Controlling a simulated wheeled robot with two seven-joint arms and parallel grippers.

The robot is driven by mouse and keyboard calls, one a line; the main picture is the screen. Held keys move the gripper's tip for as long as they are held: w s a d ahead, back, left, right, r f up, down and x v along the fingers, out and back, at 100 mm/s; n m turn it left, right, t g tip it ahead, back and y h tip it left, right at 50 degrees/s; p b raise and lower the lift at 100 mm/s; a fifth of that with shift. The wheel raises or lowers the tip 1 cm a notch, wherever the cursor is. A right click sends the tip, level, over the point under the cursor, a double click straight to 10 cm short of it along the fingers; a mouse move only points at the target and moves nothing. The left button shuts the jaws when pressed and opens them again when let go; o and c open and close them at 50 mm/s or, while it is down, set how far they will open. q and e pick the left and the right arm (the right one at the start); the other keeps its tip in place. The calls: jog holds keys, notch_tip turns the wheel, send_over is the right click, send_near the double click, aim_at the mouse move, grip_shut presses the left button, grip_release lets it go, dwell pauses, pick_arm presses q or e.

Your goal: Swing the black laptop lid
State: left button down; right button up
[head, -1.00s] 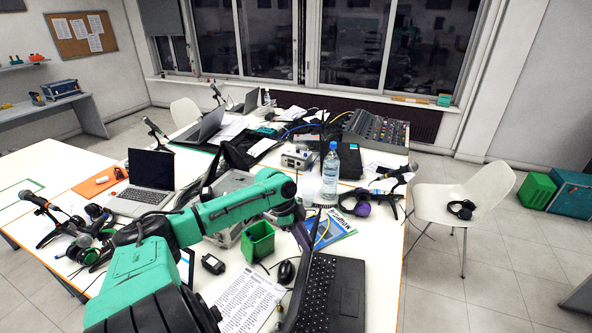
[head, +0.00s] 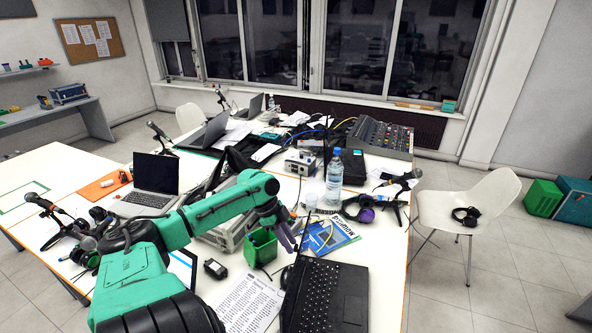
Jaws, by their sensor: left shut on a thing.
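The black laptop (head: 346,302) lies on the front right of the white table, with its keyboard and palm rest facing up. Its lid is raised at the left side of the keyboard and shows nearly edge-on, so its screen is hardly visible. My left gripper (head: 293,243) reaches over from the left, its fingers pointing down at the far upper part of the lid. It is shut on the lid; the exact contact is small and partly hidden by the fingers. My right gripper is out of view.
A green bin (head: 261,247) stands just left of my left gripper. A blue magazine (head: 335,236) lies behind the laptop, near a water bottle (head: 334,178) and headphones (head: 362,210). A printed sheet (head: 248,302) and a small black device (head: 215,268) lie left of the laptop.

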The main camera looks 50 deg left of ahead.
pick_arm(q)
jog(key=shift+s+a+f, duration=0.15)
jog(key=shift+s+a, duration=0.6)
jog(key=shift+a, duration=0.3)
jog(key=shift+s+a+f, duration=0.1)
jog(key=shift+s+a, duration=0.6)
jog(key=shift+a, duration=0.35)
jog(key=shift+s+a+f, duration=0.2)
jog(key=shift+s+a, duration=0.4)
jog(key=shift+a, duration=0.2)
jog(key=c, duration=0.6)
grip_release()
jog(key=shift+c, duration=0.2)
jog(key=shift+o, duration=0.4)
jog(key=shift+a+f, duration=0.1)
